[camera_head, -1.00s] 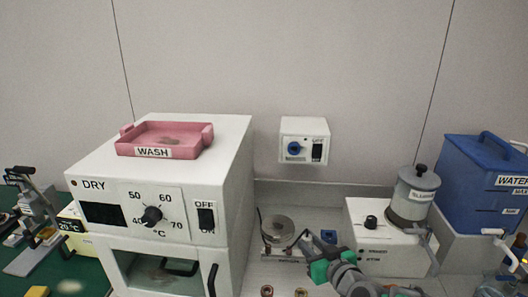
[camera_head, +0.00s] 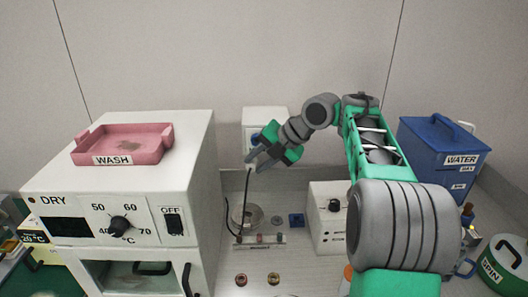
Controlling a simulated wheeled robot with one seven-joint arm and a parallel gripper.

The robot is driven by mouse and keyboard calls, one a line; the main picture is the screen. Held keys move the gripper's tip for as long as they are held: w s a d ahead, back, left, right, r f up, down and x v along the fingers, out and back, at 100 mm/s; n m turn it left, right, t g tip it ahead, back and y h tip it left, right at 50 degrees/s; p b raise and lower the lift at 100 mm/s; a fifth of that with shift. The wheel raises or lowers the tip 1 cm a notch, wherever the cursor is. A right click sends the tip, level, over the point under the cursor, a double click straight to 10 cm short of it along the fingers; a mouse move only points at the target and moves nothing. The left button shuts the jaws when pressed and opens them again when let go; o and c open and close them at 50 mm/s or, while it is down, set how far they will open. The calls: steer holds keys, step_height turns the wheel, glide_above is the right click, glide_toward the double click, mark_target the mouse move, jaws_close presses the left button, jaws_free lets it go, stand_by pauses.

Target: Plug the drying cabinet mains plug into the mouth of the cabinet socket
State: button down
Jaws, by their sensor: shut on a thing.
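The wall box with the cabinet socket (camera_head: 265,117) is white and hangs on the back wall, right of the drying cabinet (camera_head: 140,215). My gripper (camera_head: 251,164) is shut in front of and just below the socket in the picture. A black cord (camera_head: 247,200) hangs from the fingertips to the bench. The mains plug is at the jaws, too small and covered to make out. I cannot tell its tilt or its distance from the socket mouth.
A pink WASH tray (camera_head: 123,145) stands on the cabinet. A white machine (camera_head: 328,215) and a blue WATER tank (camera_head: 440,150) stand right.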

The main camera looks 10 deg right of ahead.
steer(key=d+n, duration=0.1)
steer(key=d+r+n, duration=0.1)
steer(key=shift+w+n+y, duration=0.15)
steer(key=shift+n+y, duration=0.25)
steer(key=shift+a, duration=0.15)
steer(key=shift+r, duration=0.1)
steer(key=shift+r, duration=0.1)
steer(key=shift+w+r+p, duration=0.15)
steer(key=shift+w+p, duration=0.05)
steer(key=shift+p, duration=0.25)
steer(key=w+p, duration=0.2)
steer(key=w+d+p, duration=0.1)
steer(key=w+p, duration=0.1)
steer(key=w, duration=0.1)
steer(key=shift+d+f, duration=0.15)
steer(key=shift+f, duration=0.05)
